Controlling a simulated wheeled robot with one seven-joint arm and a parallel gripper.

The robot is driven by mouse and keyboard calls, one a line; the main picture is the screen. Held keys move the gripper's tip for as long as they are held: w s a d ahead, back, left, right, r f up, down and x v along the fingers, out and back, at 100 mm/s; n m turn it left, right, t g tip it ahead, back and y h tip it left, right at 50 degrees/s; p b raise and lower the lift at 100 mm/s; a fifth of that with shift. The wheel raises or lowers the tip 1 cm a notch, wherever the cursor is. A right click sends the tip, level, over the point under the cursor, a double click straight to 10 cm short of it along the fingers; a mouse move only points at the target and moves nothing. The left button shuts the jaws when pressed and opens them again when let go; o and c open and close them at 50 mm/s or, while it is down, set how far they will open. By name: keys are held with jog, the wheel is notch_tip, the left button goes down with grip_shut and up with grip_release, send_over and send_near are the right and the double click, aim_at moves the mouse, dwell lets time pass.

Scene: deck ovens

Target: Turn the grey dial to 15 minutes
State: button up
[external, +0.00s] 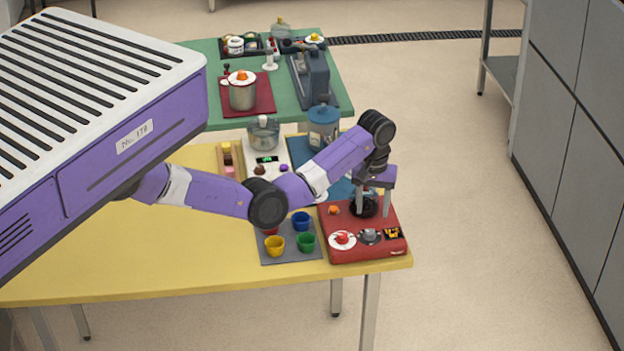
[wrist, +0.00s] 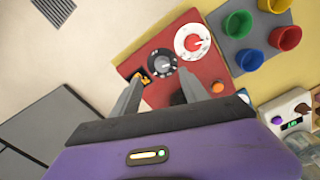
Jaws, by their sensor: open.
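The grey dial (external: 370,236) sits on the front part of a red box (external: 358,257), between a red knob on a white disc (external: 342,240) and a small dark display with orange marks (external: 393,233). In the wrist view the grey dial (wrist: 162,61) has a dark ring with pale marks; its setting is too small to read. My gripper (external: 374,211) is open and points down over the back part of the box, behind the dial. In the wrist view the open fingers (wrist: 160,76) hold nothing, and the dial shows just beyond their tips.
An orange button (external: 333,210) is on the box's left side, and a black round part (external: 364,206) lies behind my fingers. A grey tray (external: 267,254) with several coloured cups stands left of the box. The floor right of the yellow table (external: 130,265) is clear.

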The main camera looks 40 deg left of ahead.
aim_at(371, 233)
jog(key=shift+a+f, duration=0.2)
jog(key=shift+f, duration=0.15)
notch_tip(371, 233, down, 7)
jog(key=shift+f+p, duration=0.15)
jog(key=shift+p, duration=0.2)
grip_shut()
